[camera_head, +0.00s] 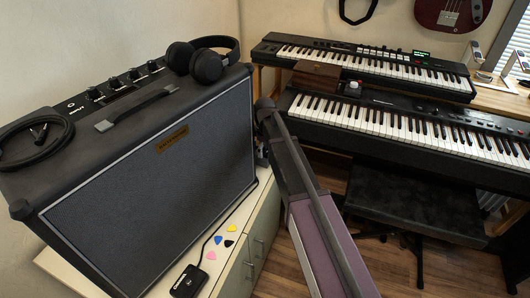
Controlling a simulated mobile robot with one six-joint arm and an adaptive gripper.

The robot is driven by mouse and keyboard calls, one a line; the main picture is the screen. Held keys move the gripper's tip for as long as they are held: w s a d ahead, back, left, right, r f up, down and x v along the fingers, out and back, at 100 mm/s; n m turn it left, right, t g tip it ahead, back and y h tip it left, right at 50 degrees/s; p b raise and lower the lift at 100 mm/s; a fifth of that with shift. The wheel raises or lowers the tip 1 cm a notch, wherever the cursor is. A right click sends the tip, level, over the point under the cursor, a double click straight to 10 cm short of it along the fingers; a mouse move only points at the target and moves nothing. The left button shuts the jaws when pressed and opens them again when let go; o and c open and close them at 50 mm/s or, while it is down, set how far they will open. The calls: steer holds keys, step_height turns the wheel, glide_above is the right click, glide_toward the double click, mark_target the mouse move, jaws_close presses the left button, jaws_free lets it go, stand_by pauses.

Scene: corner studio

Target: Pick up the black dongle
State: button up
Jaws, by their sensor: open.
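A small black box with pale lettering (187,281), which looks like the black dongle, lies on the pale cabinet top near the bottom edge of the view. A thin black cable runs from it up and to the right along the front of the amplifier. It lies flat, with nothing touching it from above. I cannot make out my gripper in this view, so its distance from the dongle does not show.
A large black amplifier (160,180) stands right behind the dongle, with headphones (208,66) and a coiled cable (35,140) on top. Several guitar picks lie near the dongle, including a pink one (211,255). Keyboards (400,120) and a black bench (420,205) stand right.

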mark_target(265, 145)
stand_by(0.4)
steer(key=c, duration=1.2)
steer(key=shift+r, duration=0.15)
step_height(265, 145, up, 10)
steer(key=p, duration=1)
